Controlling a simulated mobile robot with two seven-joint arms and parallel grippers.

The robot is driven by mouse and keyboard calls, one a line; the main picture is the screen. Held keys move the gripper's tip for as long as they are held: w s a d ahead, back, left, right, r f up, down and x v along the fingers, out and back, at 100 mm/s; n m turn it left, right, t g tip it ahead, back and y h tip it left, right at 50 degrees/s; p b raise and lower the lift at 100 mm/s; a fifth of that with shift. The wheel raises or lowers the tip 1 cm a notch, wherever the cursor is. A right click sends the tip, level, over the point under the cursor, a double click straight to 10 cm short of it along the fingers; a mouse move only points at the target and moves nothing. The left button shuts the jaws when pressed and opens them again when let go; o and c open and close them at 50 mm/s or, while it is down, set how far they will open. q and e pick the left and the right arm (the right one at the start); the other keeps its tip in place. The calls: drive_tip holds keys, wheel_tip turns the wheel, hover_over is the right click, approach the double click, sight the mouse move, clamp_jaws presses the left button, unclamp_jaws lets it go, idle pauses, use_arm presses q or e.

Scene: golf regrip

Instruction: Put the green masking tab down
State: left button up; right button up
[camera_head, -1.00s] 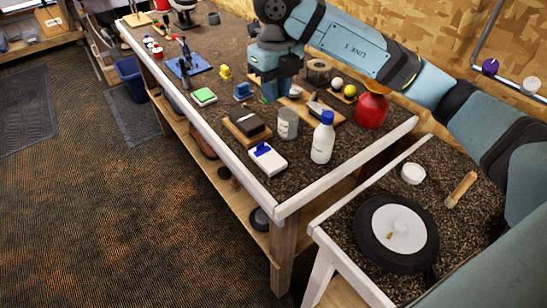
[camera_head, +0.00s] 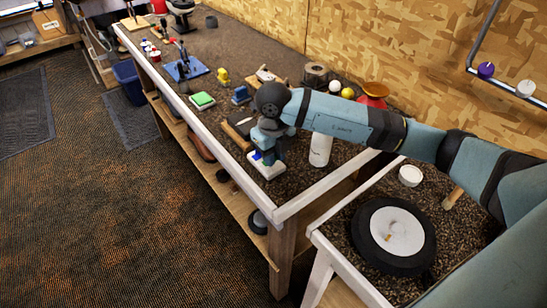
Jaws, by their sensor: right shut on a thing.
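My right gripper (camera_head: 266,152) points down low over the white block with the blue top (camera_head: 268,171) near the front edge of the long bench. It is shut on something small. What it holds is too small and hidden to make out clearly; I take it as the green masking tab. I cannot tell whether it touches the block. A white block with a green top (camera_head: 202,100) lies farther along the bench, apart from the gripper. My left gripper is not in view.
A white bottle (camera_head: 319,150) stands just right of my gripper, partly behind my arm. A wooden block with a dark top (camera_head: 238,128) lies close on the left. A red container (camera_head: 374,92) is behind my arm. A round black wheel (camera_head: 392,234) rests on the near side table.

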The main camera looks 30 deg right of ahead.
drive_tip(key=shift+f, duration=0.85)
drive_tip(key=shift+f, duration=0.1)
drive_tip(key=o, duration=0.9)
drive_tip(key=shift+c, duration=0.2)
wheel_tip(320, 180, up, 12)
drive_tip(key=shift+b, duration=0.45)
